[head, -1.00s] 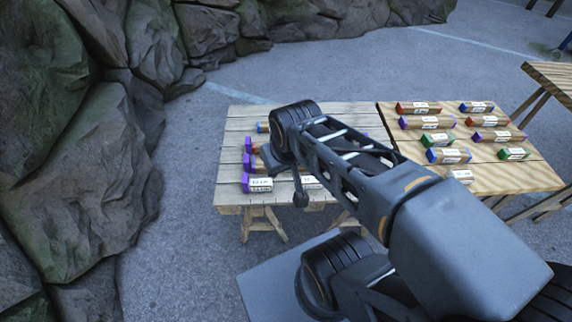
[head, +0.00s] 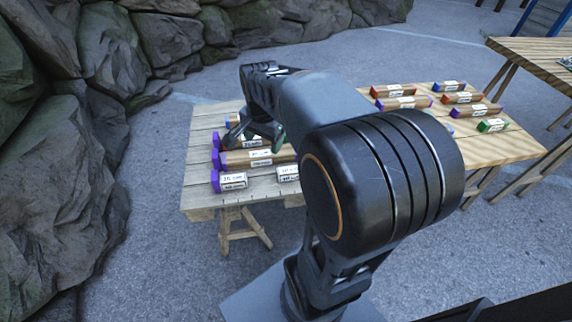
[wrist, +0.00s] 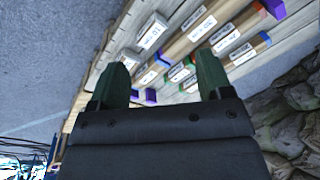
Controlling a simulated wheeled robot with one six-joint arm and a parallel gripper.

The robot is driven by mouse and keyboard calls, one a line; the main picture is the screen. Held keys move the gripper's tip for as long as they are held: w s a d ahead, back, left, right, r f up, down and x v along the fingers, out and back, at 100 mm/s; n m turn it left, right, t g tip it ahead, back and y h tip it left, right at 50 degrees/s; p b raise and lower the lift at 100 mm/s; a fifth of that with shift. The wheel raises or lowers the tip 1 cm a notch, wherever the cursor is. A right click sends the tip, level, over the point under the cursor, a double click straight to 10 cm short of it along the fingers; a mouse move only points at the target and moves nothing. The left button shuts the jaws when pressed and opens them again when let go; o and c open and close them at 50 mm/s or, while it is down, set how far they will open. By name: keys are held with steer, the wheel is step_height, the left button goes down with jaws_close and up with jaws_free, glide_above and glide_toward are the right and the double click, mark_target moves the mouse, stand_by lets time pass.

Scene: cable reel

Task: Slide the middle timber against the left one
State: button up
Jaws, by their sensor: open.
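Several timbers with white labels and coloured ends lie on the grey plank table (head: 199,193). A front timber (head: 233,181), a longer brown one (head: 268,158) behind it and another timber (head: 254,141) farther back have purple ends at the left. I cannot tell which ones the task calls middle and left. My gripper (head: 262,130) is over the back part of this table in the head view, partly hidden by my arm. In the wrist view my gripper (wrist: 162,78) shows two green fingers wide apart, with nothing held between them. A timber with a blue end (wrist: 246,50) lies beyond the right finger.
A second, yellowish table (head: 520,148) on the right bears several labelled timbers, such as a red-ended one (head: 393,91). Another table (head: 545,62) stands at the far right. Rocks (head: 60,190) rise along the left. Open pavement (head: 160,250) lies in front of the rocks.

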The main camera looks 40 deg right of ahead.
mark_target(286, 170)
steer(key=w+d+f+m+g+b, duration=0.1)
steer(key=w+d+f+m+b, duration=0.3)
steer(key=d+f+m+b, duration=0.3)
steer(key=d+f+m, duration=0.3)
steer(key=f, duration=0.2)
steer(key=shift+d+f+g, duration=0.15)
steer(key=shift+g, duration=0.15)
step_height(286, 170, down, 14)
steer(key=b, duration=0.5)
